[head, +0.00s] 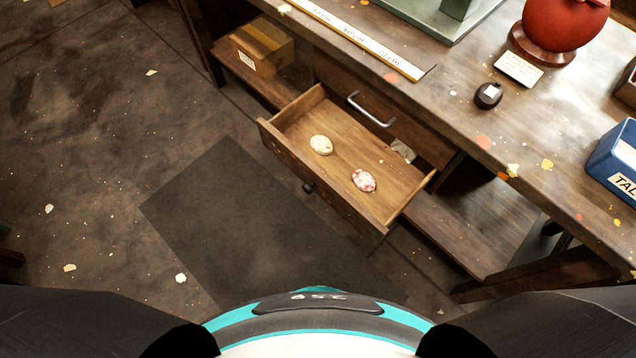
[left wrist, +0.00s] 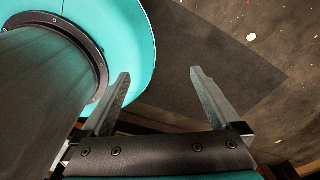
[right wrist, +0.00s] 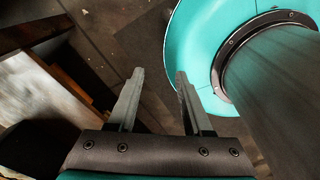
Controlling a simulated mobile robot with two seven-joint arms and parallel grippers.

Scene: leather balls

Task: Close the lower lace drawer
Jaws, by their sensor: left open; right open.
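The lower lace drawer (head: 290,160) is a wooden drawer pulled out from under the workbench, with a small dark knob (head: 308,187) on its front. Two laces or balls of lace lie inside, a cream bundle (head: 321,145) and a red-and-white bundle (head: 363,180). An upper drawer front with a metal bar handle (head: 371,110) sits above it and looks shut. My left gripper (left wrist: 158,75) is open and empty over the floor beside my base. My right gripper (right wrist: 160,75) is open and empty on the other side. Neither gripper shows in the head view.
The workbench (head: 440,95) holds a ruler (head: 355,40), a red ball on a stand (head: 565,22), a small black object (head: 488,95) and a blue box (head: 615,155). A cardboard box (head: 262,46) is on the lower shelf. The dark mat (head: 235,215) before the drawer is clear.

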